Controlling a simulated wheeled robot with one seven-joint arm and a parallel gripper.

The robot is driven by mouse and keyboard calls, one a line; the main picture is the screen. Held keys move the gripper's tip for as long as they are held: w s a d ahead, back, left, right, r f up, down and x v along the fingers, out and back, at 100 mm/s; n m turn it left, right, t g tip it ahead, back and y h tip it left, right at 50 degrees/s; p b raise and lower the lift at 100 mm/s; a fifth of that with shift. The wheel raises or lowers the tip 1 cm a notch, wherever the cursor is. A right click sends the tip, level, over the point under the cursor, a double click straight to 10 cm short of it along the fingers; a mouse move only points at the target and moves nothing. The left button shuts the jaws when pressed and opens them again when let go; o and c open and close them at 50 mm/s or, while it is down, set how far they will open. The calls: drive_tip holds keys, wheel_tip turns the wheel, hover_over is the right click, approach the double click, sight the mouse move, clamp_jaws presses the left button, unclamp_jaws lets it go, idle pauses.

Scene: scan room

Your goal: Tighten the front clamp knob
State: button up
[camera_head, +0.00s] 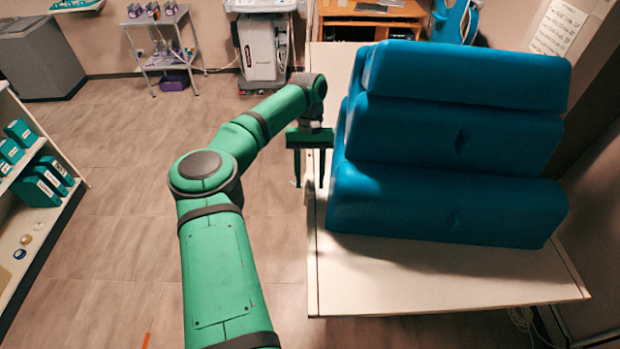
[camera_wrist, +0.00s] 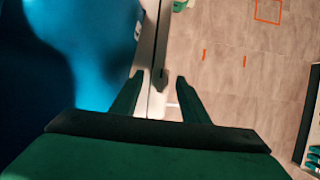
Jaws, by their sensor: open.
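My gripper (camera_head: 309,186) points down at the left edge of the white table (camera_head: 400,285), beside the stacked blue cushions (camera_head: 445,210). Its two fingers are apart. In the wrist view the open fingers (camera_wrist: 160,78) straddle the table edge, and a small dark piece shows on that edge between the fingertips. It may be the clamp or its knob, but it is too small to tell. No clamp knob can be made out in the head view. Nothing is seen held in the fingers.
The blue stack stands close to the right of my gripper. A shelf with green boxes (camera_head: 40,180) is at the left. A metal cart (camera_head: 165,55) and a white machine (camera_head: 263,45) stand at the back. The floor (camera_head: 110,230) left of the table is clear.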

drive_tip(key=v, duration=1)
drive_tip(key=shift+r, duration=0.25)
drive_tip(key=shift+w, duration=0.1)
